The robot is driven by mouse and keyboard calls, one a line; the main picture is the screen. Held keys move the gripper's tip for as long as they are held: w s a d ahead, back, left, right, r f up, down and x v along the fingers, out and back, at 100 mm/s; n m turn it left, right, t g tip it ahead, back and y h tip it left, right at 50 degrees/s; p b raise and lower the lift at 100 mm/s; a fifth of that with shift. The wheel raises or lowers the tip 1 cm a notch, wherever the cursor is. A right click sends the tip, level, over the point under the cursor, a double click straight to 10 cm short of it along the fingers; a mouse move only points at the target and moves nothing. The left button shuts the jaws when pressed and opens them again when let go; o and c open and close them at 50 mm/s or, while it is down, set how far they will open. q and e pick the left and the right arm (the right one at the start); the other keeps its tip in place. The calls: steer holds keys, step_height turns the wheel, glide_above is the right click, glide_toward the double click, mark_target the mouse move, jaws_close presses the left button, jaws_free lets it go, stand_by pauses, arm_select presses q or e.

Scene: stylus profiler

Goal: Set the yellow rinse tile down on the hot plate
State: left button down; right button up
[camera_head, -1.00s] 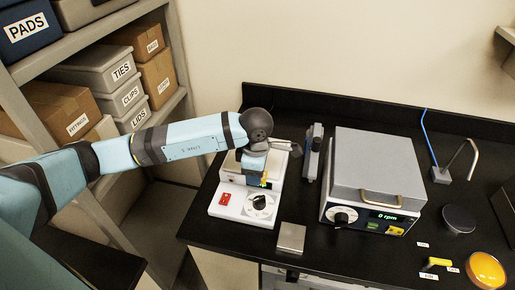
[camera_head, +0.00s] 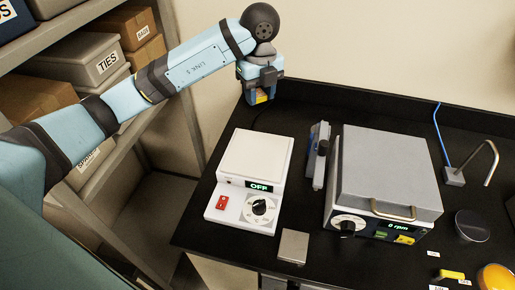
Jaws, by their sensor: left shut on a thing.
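The hot plate (camera_head: 256,157) is a white unit with a bare square top, a red switch, a black dial and a display reading OFF. My left gripper (camera_head: 262,96) is above and behind it, over the back edge of the bench, pointing down. It is shut on a small yellow piece, the yellow rinse tile (camera_head: 261,99), which is mostly hidden by the fingers. The tile is clear of the hot plate. My right gripper is not in view.
A grey-lidded device (camera_head: 390,170) reading 0 rpm stands right of the hot plate, with a dark upright holder (camera_head: 318,155) between them. A small metal block (camera_head: 293,246) lies in front. A yellow-handled item (camera_head: 452,274) and an orange dish (camera_head: 496,280) are front right.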

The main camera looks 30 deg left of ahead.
mark_target(259, 155)
arm_select(q)
steer(key=shift+f, duration=0.25)
step_height(259, 155, down, 19)
steer(key=p, duration=0.3)
steer(key=shift+f, duration=0.25)
steer(key=c, duration=0.7)
jaws_free()
